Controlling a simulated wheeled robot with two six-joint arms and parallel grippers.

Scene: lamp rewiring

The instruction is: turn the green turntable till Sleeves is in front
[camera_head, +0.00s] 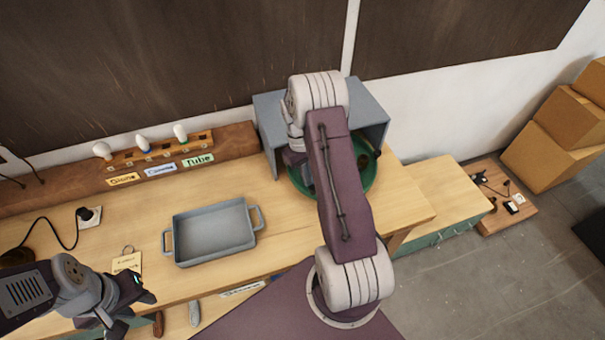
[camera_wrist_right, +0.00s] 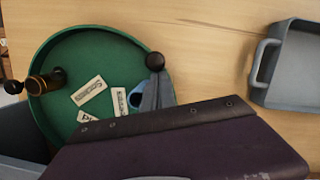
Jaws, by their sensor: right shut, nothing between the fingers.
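The green turntable (camera_head: 366,172) is a round tray with a raised rim, partly under a grey shelf box and partly hidden by my right arm. In the right wrist view the turntable (camera_wrist_right: 62,55) holds several white labels, such as one at its middle (camera_wrist_right: 88,90); their words are too small to read surely. A black knob (camera_wrist_right: 155,62) stands at its rim, beside a blue-grey piece. My right gripper (camera_head: 294,157) is at the turntable's left side, mostly hidden behind my arm, shut and empty. My left gripper (camera_head: 141,291) hangs near the table's front edge; its jaws are unclear.
The grey shelf box (camera_head: 369,103) stands over the turntable's back. A grey two-handled tray (camera_head: 213,232) lies left of it. Bulbs on a wooden rack (camera_head: 160,150) stand behind, with labels in front. A yellow tag (camera_head: 127,262) lies near my left gripper. Boxes (camera_head: 555,140) stand far right.

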